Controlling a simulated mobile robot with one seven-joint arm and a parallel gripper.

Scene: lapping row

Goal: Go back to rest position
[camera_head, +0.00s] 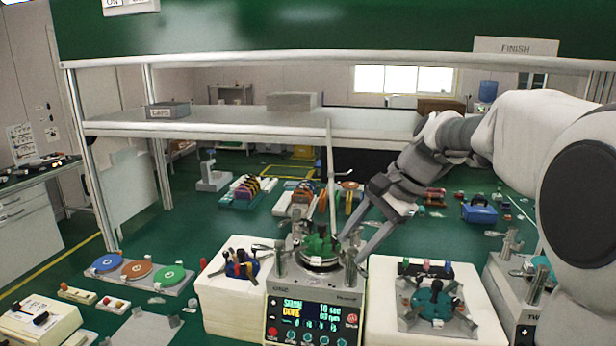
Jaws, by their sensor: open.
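My gripper (354,246) reaches in from the right on my arm, its two fingers pointing down and to the left. The fingers are apart, and nothing shows between them. The fingertips are close to the right side of a grey machine (282,290) with a lit display (312,322) reading DONE. I cannot tell whether they touch it. A green part (319,244) sits on top of the machine. A thin grey upright piece (331,165) rises behind it.
A white block with a teal fixture (435,298) stands right of the machine; another white block (222,290) stands left. A tray with blue, brown and green discs (140,270) is farther left. A shelf (240,122) crosses above the green bench. Tool racks stand behind.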

